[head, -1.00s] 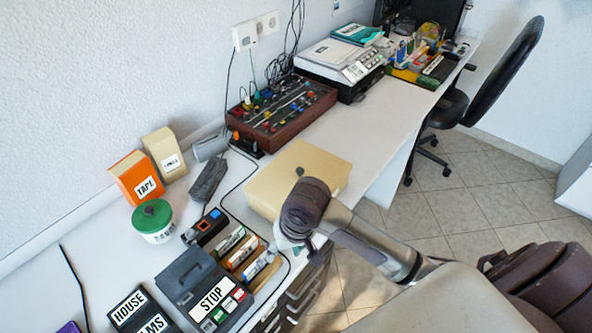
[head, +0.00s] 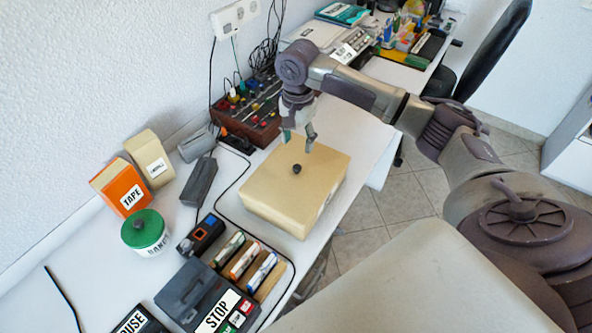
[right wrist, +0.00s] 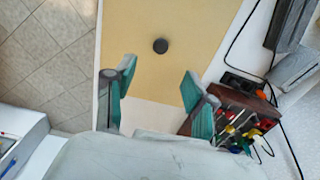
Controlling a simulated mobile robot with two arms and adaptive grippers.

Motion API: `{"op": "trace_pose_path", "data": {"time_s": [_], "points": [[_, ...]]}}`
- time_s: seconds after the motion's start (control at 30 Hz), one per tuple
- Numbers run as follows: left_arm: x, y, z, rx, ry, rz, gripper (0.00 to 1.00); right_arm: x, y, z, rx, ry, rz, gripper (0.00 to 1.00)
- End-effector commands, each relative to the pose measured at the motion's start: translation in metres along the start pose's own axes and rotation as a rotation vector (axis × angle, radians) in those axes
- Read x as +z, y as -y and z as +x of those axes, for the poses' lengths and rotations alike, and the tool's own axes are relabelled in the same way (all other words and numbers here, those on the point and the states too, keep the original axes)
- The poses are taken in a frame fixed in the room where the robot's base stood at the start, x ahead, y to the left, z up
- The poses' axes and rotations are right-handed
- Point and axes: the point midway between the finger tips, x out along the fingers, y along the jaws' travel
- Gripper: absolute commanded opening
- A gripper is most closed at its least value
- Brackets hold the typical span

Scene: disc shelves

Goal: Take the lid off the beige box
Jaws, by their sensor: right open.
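The beige box (head: 270,208) sits on the white desk with its lid (head: 318,170) on. A small dark round knob (head: 297,169) stands at the middle of the lid. My right gripper (head: 298,146) is open and empty, above the far part of the lid and apart from the knob. In the right wrist view the two fingers (right wrist: 158,95) are spread, and the knob (right wrist: 160,46) shows beyond them, roughly midway between them across the picture. My left gripper is not in view.
A dark red control panel (head: 236,125) with coloured knobs stands behind the box.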

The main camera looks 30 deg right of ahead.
Motion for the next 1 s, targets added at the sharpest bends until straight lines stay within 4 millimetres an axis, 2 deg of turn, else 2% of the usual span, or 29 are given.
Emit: {"op": "trace_pose_path", "data": {"time_s": [0.1, 0.43, 0.7, 1.0], "points": [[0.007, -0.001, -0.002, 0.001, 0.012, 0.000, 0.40, 0.001, 0.000, 0.023, 0.002, 0.002, 0.000, 0.55], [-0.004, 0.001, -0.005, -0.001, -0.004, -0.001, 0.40, 0.003, -0.001, 0.052, 0.000, 0.000, -0.004, 0.55], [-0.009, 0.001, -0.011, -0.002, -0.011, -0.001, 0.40, 0.006, -0.003, 0.089, 0.000, 0.000, -0.003, 0.55], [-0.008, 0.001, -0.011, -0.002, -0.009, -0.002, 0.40, 0.006, -0.002, 0.094, -0.003, -0.001, -0.005, 0.55]]}}
